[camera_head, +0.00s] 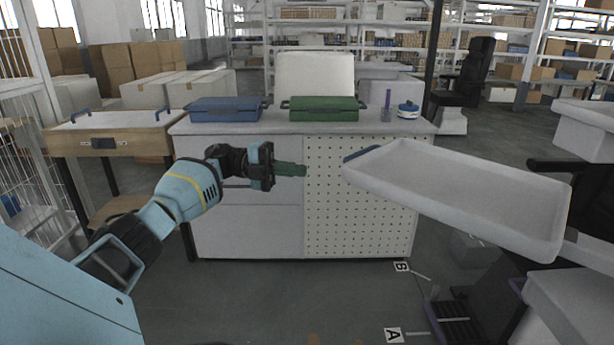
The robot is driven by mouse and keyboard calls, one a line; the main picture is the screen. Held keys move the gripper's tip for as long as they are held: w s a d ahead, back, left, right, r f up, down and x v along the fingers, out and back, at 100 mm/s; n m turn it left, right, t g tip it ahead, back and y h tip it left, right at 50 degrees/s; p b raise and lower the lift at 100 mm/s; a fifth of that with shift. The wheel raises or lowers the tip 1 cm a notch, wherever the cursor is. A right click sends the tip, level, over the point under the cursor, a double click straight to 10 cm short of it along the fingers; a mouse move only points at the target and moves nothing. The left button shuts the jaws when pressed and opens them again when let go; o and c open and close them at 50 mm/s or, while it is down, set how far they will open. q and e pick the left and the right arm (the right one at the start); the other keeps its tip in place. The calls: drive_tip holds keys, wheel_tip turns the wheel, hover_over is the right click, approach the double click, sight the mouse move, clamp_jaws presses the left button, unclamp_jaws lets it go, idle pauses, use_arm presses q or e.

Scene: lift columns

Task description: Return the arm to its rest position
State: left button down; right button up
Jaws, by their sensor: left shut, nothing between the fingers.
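My left arm comes in from the lower left and reaches out in front of the grey cabinet. My left gripper (300,170) is at the end of it, pointing right, with its green fingers shut and empty. I cannot make out my right gripper in this view.
A grey cabinet (240,232) stands ahead, with a blue case (225,110) and a green case (325,109) on top. A white tray (455,192) fills the right middle. A wooden-sided table (135,146) stands left. Floor in front of the cabinet is open.

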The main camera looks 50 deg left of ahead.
drive_tip(key=shift+s+d, duration=0.2)
idle(0.3)
